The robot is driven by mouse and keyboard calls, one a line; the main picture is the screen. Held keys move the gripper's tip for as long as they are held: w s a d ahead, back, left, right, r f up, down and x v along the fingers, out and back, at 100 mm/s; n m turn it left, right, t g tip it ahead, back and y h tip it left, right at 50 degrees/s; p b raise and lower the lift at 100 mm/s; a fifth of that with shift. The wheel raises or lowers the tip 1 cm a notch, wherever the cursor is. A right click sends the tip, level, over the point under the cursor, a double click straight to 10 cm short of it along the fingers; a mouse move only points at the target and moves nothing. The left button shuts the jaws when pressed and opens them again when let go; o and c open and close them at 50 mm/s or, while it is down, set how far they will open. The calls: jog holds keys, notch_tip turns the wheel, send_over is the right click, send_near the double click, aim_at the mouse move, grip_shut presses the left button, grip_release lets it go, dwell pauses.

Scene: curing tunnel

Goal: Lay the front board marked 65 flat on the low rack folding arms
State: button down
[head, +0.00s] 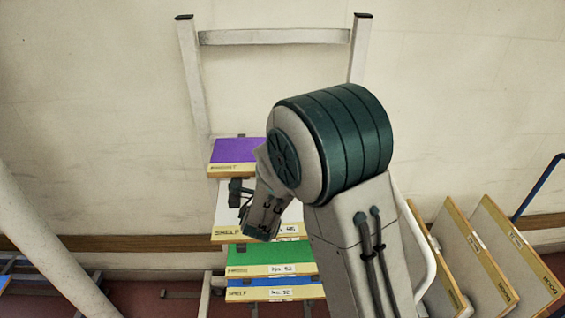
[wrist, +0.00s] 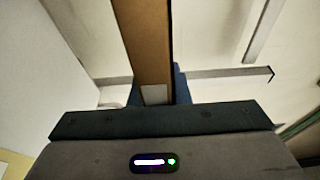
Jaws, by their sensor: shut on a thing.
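My gripper (wrist: 157,92) is shut on a board (wrist: 143,45), whose brown edge runs up the wrist view with a small white label between the blue fingers. The number on that label is too small to read. In the head view my arm hides the fingertips and part of what lies behind. The low rack (head: 192,75) has pale posts. Purple (head: 235,150), green (head: 265,258) and blue (head: 265,283) boards lie flat there, one below another. A white board (head: 228,205) shows between purple and green, partly behind my wrist; I cannot tell whether it is the held one.
Several pale boards (head: 470,250) with tan edges stand tilted side by side at the right. A blue bar (head: 540,188) rises at the far right. A thick pale post (head: 45,235) slants across the left. A plain wall (head: 100,130) stands behind the rack.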

jog(key=shift+f, duration=0.3)
jog(key=c, duration=1.3)
grip_release()
jog(key=shift+f, duration=0.1)
jog(key=b+v, duration=0.3)
jog(key=v, duration=1.1)
jog(key=shift+w, duration=0.1)
